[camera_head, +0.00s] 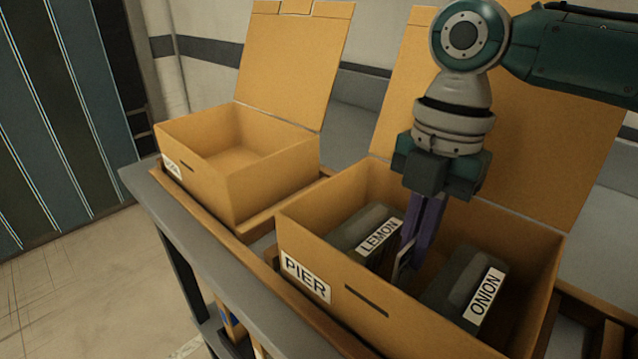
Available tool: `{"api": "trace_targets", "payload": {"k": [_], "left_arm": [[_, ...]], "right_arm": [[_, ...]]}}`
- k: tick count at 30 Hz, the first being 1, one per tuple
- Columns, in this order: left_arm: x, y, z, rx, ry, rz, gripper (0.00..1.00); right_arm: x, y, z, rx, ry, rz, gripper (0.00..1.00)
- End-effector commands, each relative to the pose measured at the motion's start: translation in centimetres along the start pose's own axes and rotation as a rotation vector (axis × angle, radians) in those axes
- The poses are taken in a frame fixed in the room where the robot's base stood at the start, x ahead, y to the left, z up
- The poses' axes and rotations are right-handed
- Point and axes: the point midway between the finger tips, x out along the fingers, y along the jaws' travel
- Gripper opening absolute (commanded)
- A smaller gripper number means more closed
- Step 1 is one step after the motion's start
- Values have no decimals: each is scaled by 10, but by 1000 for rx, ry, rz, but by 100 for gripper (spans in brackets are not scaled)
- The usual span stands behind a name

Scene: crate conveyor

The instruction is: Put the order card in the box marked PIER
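The box marked PIER (325,262) stands open on the conveyor, its label on the front wall and its lid up behind. My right gripper (411,262) points down into this box, its purple fingers close together. A thin, pale-edged piece, apparently the order card (402,264), shows at the fingertips, inside the box walls. The fingers look shut on it, though its lower part is hard to make out. A dark pack labelled LEMON (362,229) lies to the left of the fingers, and one labelled ONION (465,283) to the right. My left gripper is not in view.
A second open box (255,192) stands farther left on the conveyor, looks empty, and has a label too small to read surely. The raised lid (545,140) of the PIER box stands behind my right arm. The floor (70,285) at left is clear.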

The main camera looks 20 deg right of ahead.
Motion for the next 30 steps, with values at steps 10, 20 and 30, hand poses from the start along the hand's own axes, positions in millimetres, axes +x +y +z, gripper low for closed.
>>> {"api": "trace_targets", "payload": {"k": [10, 20, 30], "left_arm": [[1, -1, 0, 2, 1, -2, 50], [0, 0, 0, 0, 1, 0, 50], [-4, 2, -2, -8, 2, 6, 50]], "right_arm": [[3, 0, 0, 1, 0, -1, 7], [2, 0, 0, 1, 0, -1, 35], [-18, 1, 0, 1, 0, 3, 35]]}}
